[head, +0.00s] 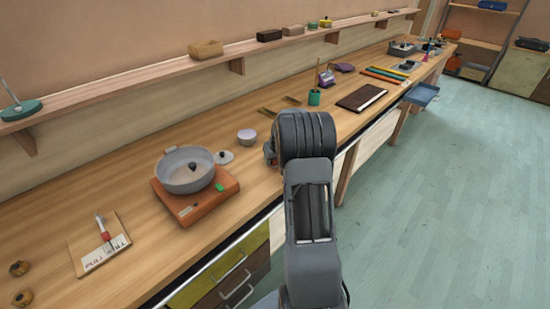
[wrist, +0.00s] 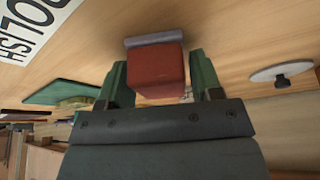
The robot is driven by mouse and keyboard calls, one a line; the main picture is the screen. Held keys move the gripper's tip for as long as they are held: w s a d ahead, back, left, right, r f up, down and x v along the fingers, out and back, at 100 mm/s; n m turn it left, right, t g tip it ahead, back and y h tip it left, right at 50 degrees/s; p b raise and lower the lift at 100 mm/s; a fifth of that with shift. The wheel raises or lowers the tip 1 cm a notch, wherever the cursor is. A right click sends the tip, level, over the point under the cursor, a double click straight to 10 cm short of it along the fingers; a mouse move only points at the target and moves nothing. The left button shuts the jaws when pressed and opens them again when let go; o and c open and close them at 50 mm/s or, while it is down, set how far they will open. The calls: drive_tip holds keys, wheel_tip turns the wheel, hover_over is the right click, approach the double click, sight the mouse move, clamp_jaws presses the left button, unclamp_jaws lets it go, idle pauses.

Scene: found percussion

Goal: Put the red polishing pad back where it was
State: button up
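The red polishing pad (wrist: 155,78) shows in the wrist view as a red block with a grey-lilac layer (wrist: 153,39) along its far end. My gripper (wrist: 158,80) has green fingers, one on each side of the red block and close against it; it appears shut on the pad. The pad is over or against the wooden surface; I cannot tell whether it touches. In the head view my arm hides the gripper and the pad.
In the wrist view a card with black letters (wrist: 35,20) is at upper left, a green flat thing (wrist: 62,93) at left, and a round lid with dark knob (wrist: 282,75) at right. In the head view a grey pan (head: 186,175) sits on an orange box (head: 210,198).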

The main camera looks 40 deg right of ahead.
drive_tip(key=shift+o, duration=1.3)
drive_tip(key=shift+r, duration=0.15)
drive_tip(key=v, duration=1.1)
drive_tip(key=s+a+r, duration=0.2)
drive_tip(key=a+r, duration=0.1)
drive_tip(key=a, duration=0.4)
drive_tip(key=s+a+n+y, duration=0.1)
drive_tip(key=s+a+n, duration=0.1)
drive_tip(key=s+a, duration=1.7)
drive_tip(key=shift+f+b, duration=0.2)
drive_tip(key=shift+b, duration=0.15)
